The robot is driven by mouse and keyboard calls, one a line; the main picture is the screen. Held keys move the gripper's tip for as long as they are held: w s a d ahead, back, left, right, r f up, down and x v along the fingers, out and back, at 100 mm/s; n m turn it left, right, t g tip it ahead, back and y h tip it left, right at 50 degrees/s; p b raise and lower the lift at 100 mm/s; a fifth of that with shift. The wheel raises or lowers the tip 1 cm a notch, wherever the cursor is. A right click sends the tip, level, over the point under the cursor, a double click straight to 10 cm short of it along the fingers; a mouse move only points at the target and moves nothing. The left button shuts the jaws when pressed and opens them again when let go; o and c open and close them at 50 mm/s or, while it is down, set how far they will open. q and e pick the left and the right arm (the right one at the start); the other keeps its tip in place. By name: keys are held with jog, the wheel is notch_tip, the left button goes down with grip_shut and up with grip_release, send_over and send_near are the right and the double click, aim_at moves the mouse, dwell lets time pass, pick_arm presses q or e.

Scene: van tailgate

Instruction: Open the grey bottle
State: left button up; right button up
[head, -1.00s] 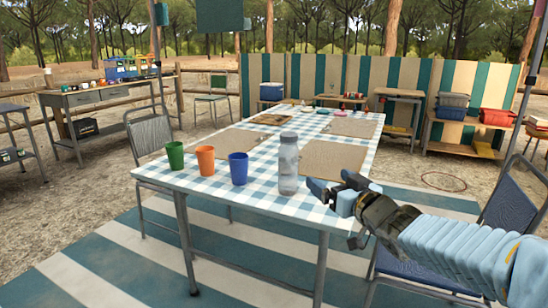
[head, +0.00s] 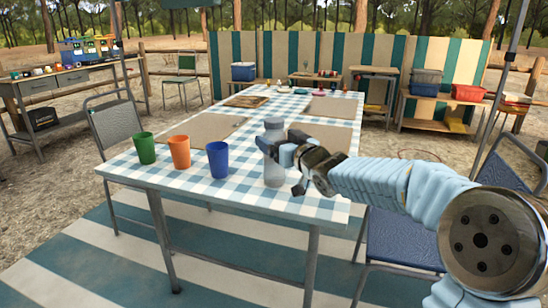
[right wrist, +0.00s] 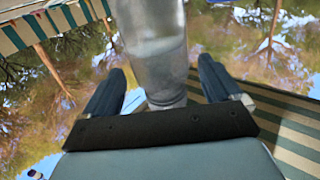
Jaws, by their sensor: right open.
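The grey bottle (head: 273,168) stands upright on the checked cloth near the table's front edge, right of the cups. My right gripper (head: 276,152) is at the bottle's upper part, coming from the right, and covers some of it. In the right wrist view the bottle (right wrist: 153,50) is between the two open fingers (right wrist: 157,92), with a gap visible on each side. My left gripper is in neither view.
A green cup (head: 145,148), an orange cup (head: 180,152) and a blue cup (head: 218,160) stand in a row left of the bottle on the table (head: 245,188). Brown placemats (head: 325,134) lie behind. A blue chair (head: 400,238) stands at the right.

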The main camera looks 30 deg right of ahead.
jog(key=w, duration=0.4)
jog(key=c, duration=1.7)
jog(key=shift+r, duration=0.1)
grip_shut()
